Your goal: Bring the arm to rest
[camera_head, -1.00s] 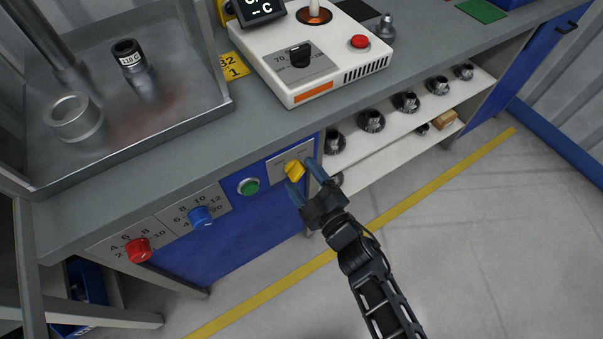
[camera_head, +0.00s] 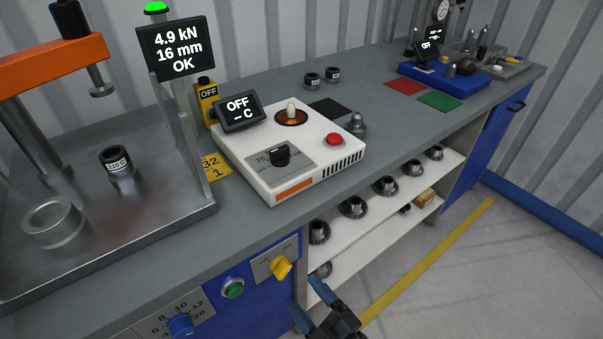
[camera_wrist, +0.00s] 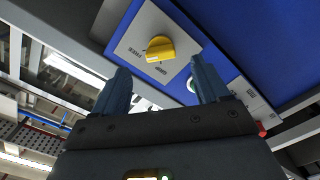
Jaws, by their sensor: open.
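My gripper (camera_head: 317,309) is at the bottom of the head view, in front of the bench and to the lower right of the yellow knob (camera_head: 281,267). Its two blue fingers are apart with nothing between them. In the wrist view, my gripper (camera_wrist: 162,88) shows both fingers spread, with the yellow knob (camera_wrist: 159,49) beyond the tips and apart from them. Most of my arm is below the frame in the head view.
A green button (camera_head: 233,288) and a blue knob (camera_head: 181,325) are on the bench front. A white heater unit (camera_head: 290,150) stands on top, its display reading OFF. The press display (camera_head: 176,51) reads 4.9 kN, 16 mm, OK. Shelves (camera_head: 385,205) hold gears. The floor at right is clear.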

